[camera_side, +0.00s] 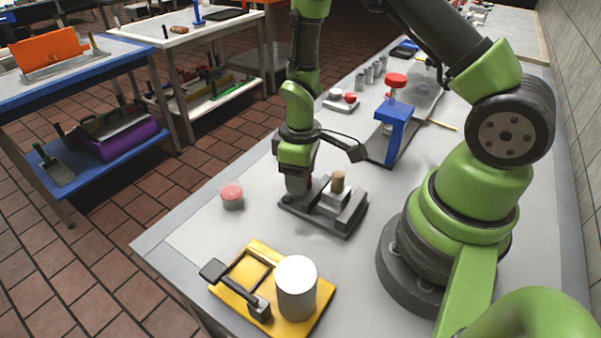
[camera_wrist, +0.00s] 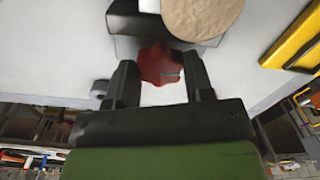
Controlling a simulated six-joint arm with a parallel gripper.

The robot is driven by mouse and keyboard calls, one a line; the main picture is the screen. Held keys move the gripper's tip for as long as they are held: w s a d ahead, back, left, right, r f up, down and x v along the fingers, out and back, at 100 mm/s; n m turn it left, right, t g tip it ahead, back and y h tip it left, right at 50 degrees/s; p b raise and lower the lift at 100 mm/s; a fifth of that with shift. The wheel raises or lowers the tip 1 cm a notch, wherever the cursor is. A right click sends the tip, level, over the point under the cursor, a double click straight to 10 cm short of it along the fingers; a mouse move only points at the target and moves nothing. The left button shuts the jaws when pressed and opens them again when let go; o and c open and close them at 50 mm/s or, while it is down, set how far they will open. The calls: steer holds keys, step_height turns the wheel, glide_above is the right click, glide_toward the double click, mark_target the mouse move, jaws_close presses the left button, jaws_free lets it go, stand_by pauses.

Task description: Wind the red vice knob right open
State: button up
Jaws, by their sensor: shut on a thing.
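The red vice knob (camera_wrist: 161,64) shows in the wrist view as a lobed red shape between my two fingers. My gripper (camera_wrist: 160,78) is shut on it, one finger on each side. In the side view my gripper (camera_side: 298,188) points down at the left end of the dark grey vice (camera_side: 338,212), and the knob is mostly hidden there. A tan round piece (camera_side: 338,181) stands upright at the vice jaws. How far the jaws are apart I cannot tell.
A yellow fixture (camera_side: 262,252) with a black handle and a white cylinder (camera_side: 296,288) stands at the front. A red-topped round piece (camera_side: 232,196) lies left of the vice. A blue press (camera_side: 391,130) stands behind.

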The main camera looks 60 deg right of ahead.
steer(key=o, duration=0.9)
steer(key=shift+s, duration=0.1)
steer(key=m, duration=0.6)
step_height(320, 180, up, 10)
steer(key=shift+w+a+f+n+g+h, duration=0.15)
steer(key=shift+w+a+n+g+h, duration=0.1)
steer(key=shift+w+n+g, duration=0.6)
steer(key=shift+w+a+f+n+g+h, duration=0.1)
steer(key=shift+w+a+n+g+h, duration=0.1)
steer(key=shift+w+n+g, duration=0.65)
steer(key=shift+w+a+f+n+g+h, duration=0.2)
steer(key=shift+w+n+g, duration=0.25)
steer(key=shift+n, duration=0.75)
